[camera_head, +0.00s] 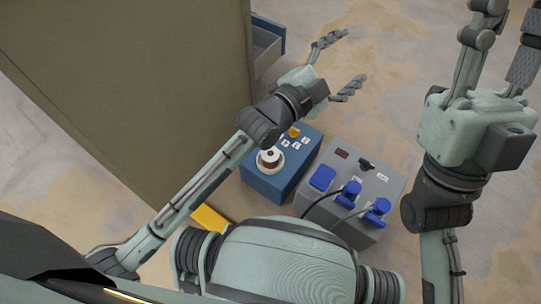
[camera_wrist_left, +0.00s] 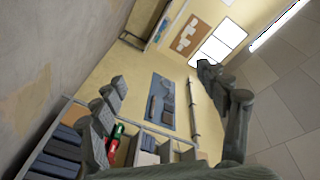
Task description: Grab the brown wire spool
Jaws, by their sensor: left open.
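The brown wire spool (camera_head: 269,158), with white flanges, sits on top of the blue socket box (camera_head: 281,172), near its left end. My left gripper (camera_head: 349,62) is open and empty, beyond and above the box, with its fingers pointing away up and right, away from the spool. In the left wrist view, the open fingers (camera_wrist_left: 162,77) frame the far room; the spool is not seen there. My right gripper (camera_head: 503,50) is at the upper right, away from the spool, with its fingertips cut off by the frame.
A grey socket box (camera_head: 375,186) with blue plugs and dark cables stands right of the blue box. A large brown panel (camera_head: 130,95) rises at the left. A yellow object (camera_head: 210,219) lies near my left forearm. The left wrist view shows shelving (camera_wrist_left: 150,140) with bins.

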